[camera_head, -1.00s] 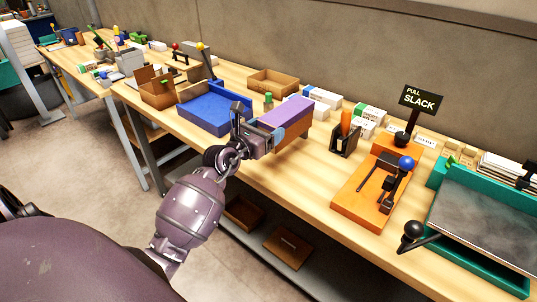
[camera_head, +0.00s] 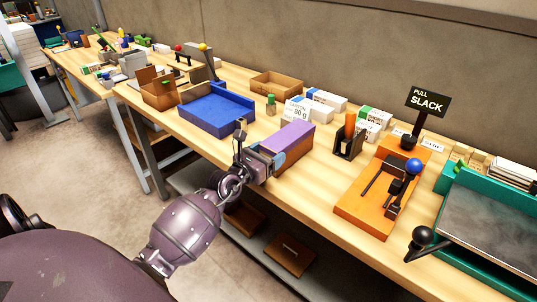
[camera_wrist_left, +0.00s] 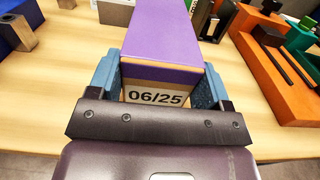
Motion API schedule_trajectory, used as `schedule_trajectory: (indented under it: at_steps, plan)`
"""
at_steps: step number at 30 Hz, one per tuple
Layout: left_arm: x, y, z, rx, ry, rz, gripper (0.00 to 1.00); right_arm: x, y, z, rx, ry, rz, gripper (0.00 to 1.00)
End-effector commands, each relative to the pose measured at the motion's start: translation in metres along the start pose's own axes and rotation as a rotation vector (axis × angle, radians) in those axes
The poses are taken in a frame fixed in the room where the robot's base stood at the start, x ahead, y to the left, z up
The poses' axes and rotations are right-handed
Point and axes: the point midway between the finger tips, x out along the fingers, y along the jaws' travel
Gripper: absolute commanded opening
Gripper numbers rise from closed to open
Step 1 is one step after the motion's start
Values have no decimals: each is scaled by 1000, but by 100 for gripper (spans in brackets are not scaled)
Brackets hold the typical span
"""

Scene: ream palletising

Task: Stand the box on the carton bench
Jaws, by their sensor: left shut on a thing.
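The box is a brown carton with a purple top (camera_head: 291,138). In the left wrist view the box (camera_wrist_left: 160,35) shows a white label reading 06/25 on its near end. My left gripper (camera_head: 270,160) is shut on that near end, with a blue pad (camera_wrist_left: 107,75) on each side. The box is level and at or just above the wooden bench (camera_head: 320,195); I cannot tell whether it touches. My right gripper is not in view.
A blue tray (camera_head: 217,110) lies left of the box. A black holder with an orange handle (camera_head: 349,138) and an orange lever base (camera_head: 365,209) stand to the right. White packs (camera_head: 322,104) and a white 80 g card (camera_head: 297,112) are behind. Bare wood lies in front of the black holder.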

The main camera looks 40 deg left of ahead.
Motion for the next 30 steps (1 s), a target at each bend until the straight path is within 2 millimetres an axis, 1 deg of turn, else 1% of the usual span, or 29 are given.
schedule_trajectory:
  at_steps: [3, 4, 8, 9, 16, 19, 23, 30]
  plan:
    - [0, 0, -3, -1, -1, 0, 41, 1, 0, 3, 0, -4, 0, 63]
    - [0, 0, -3, -2, 0, 0, 75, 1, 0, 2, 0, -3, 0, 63]
    - [0, 0, -2, -1, 0, 0, 95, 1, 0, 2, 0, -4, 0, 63]
    - [0, 0, -2, -1, 0, 0, 98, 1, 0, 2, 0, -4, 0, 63]
    - [0, 0, -2, -1, 0, 0, 98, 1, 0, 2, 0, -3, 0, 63]
    - [0, 0, 2, 1, -1, 0, 98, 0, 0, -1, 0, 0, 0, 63]
    - [-13, 0, 0, -1, 1, 1, 98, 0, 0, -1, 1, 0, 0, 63]
    - [-54, 0, 0, 0, 2, 1, 98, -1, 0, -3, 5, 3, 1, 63]
